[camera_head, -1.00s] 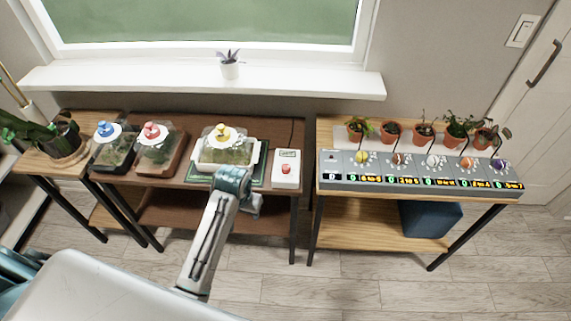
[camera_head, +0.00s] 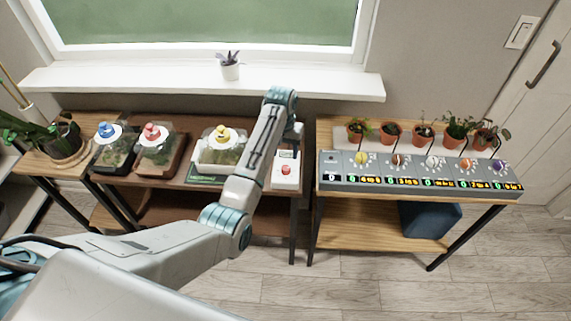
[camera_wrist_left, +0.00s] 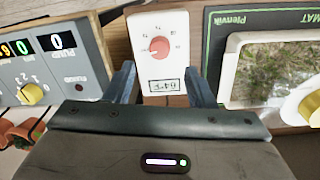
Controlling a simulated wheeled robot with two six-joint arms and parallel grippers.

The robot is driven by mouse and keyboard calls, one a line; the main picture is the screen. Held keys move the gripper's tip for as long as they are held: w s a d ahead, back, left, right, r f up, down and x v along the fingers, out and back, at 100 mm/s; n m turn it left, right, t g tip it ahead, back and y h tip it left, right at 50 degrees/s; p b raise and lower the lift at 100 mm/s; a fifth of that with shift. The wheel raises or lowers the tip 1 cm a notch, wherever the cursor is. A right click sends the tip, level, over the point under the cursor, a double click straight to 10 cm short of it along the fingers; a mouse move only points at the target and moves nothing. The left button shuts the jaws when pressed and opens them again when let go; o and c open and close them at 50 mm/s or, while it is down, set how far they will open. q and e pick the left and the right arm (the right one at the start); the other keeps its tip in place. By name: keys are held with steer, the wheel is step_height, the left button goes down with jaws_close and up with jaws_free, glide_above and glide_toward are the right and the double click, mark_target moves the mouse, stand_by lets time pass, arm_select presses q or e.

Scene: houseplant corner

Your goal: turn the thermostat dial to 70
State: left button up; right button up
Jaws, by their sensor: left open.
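The thermostat (camera_head: 286,183) is a white box on the dark wooden table, right of the green mat. Its red dial (camera_head: 286,170) shows on top. In the left wrist view the red dial (camera_wrist_left: 158,47) has a light pointer mark and small scale marks around it, too small to read. The display (camera_wrist_left: 163,86) appears upside down and seems to read 64°F. My left gripper (camera_wrist_left: 160,68) is open, its two fingers either side of the thermostat's lower part in that view, apart from the dial. In the head view its fingertips are not clear. My right gripper is not in view.
A glass-lidded terrarium (camera_head: 220,150) with a yellow knob stands left of the thermostat. Two more terrariums are farther left. On the right table, a grey pump panel (camera_head: 420,175) with several coloured knobs stands before potted plants. A potted plant (camera_head: 230,68) sits on the windowsill.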

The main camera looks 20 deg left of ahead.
mark_target(286, 167)
arm_select(q)
step_height(286, 167, down, 7)
steer(key=shift+d+f+p, duration=0.15)
steer(key=shift+f+p, duration=0.05)
steer(key=shift+p, duration=0.25)
steer(key=c, duration=1)
steer(key=shift+r, duration=0.1)
